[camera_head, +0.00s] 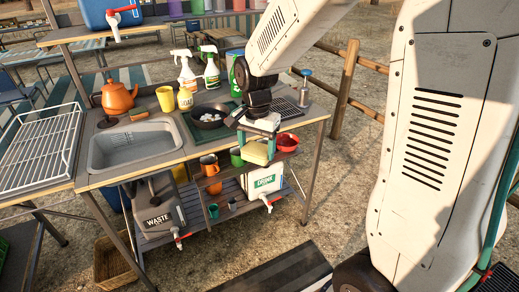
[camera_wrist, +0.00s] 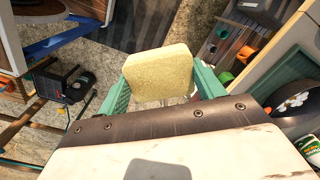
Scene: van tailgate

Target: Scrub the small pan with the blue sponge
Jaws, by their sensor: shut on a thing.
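My gripper (camera_head: 258,146) is shut on a yellow sponge (camera_head: 256,153) and holds it in the air in front of the counter's front edge. In the wrist view the sponge (camera_wrist: 158,74) sits between the two green fingers of my gripper (camera_wrist: 160,85). A dark round pan (camera_head: 207,117) with several white pieces in it rests on a green mat (camera_head: 191,128) on the counter, to the left of and behind my gripper. The pan also shows at the right edge of the wrist view (camera_wrist: 293,101). I see no blue sponge.
A grey sink (camera_head: 135,145) and a wire rack (camera_head: 40,150) are on the left. Spray bottles (camera_head: 187,72), a yellow cup (camera_head: 165,98) and an orange kettle (camera_head: 116,98) stand behind. Mugs (camera_head: 210,165) and a red bowl (camera_head: 285,143) are below the countertop near my gripper.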

